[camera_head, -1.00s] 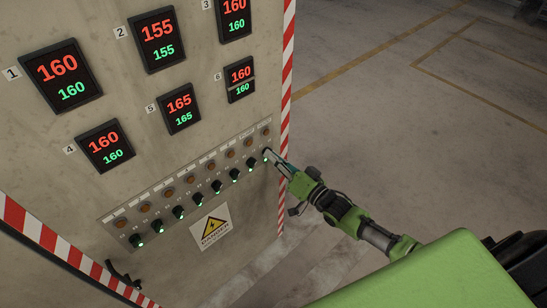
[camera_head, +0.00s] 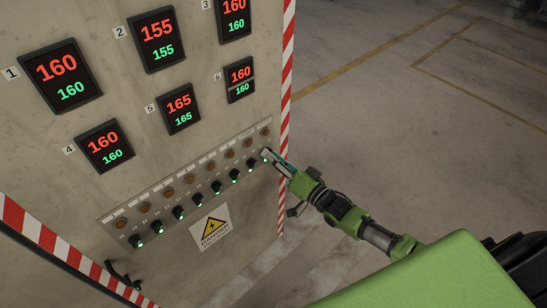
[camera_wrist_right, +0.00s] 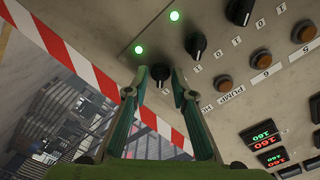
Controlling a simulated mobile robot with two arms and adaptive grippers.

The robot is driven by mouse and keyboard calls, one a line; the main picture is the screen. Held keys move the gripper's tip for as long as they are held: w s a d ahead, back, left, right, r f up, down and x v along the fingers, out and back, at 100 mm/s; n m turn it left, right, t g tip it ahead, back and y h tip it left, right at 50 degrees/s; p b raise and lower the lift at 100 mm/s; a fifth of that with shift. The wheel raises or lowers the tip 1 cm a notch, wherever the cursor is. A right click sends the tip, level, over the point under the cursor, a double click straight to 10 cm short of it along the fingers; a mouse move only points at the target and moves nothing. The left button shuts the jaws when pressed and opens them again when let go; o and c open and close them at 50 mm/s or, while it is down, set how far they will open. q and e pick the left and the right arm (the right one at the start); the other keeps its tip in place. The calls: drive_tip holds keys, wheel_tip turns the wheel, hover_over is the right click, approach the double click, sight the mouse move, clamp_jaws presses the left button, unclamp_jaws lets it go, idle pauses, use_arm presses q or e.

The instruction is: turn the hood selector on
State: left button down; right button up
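The selector at the right end of the lower row is a small black knob (camera_wrist_right: 160,71), seen in the wrist view between my right fingertips. My right gripper (camera_wrist_right: 159,76) has one finger on each side of it, with narrow gaps seeming to remain. In the head view my right gripper (camera_head: 266,154) reaches the right end of the selector row and hides most of that knob. A lit green lamp (camera_wrist_right: 138,50) is beside the knob. The hood label cannot be read. My left gripper is not in view.
A neighbouring black selector (camera_wrist_right: 195,45) and its lit green lamp (camera_wrist_right: 174,16) are close by. Orange buttons (camera_head: 249,142) run above the selectors. Numbered displays (camera_head: 180,108) and a warning sign (camera_head: 211,227) are on the cabinet. Open floor (camera_head: 400,130) lies right of its striped edge.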

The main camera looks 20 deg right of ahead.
drive_tip(key=v, duration=1.2)
idle(0.4)
drive_tip(key=s+d+f+n+g+h, duration=0.1)
drive_tip(key=s+f+g+h, duration=0.3)
drive_tip(key=f, duration=0.6)
drive_tip(key=s+d+f+n+g, duration=0.15)
drive_tip(key=s+f, duration=0.35)
drive_tip(key=f, duration=0.6)
drive_tip(key=s+d+f+n+g+h, duration=0.15)
drive_tip(key=s+f, duration=0.35)
drive_tip(key=f, duration=0.5)
drive_tip(key=s+a+f+n+g, duration=0.1)
drive_tip(key=s+a+f+g, duration=0.1)
drive_tip(key=s+f, duration=0.3)
drive_tip(key=s+a+f+n+g, duration=0.1)
drive_tip(key=s+a+f+g, duration=0.2)
drive_tip(key=s, duration=1)
drive_tip(key=s+a+f+n+g, duration=0.1)
drive_tip(key=s+a+f+g, duration=0.1)
drive_tip(key=s+f+g, duration=0.2)
drive_tip(key=s+f, duration=0.3)
drive_tip(key=s, duration=0.2)
drive_tip(key=shift+a+n+h, duration=0.3)
drive_tip(key=shift+a+h, duration=0.05)
drive_tip(key=shift+a, duration=0.05)
drive_tip(key=shift+s, duration=0.1)
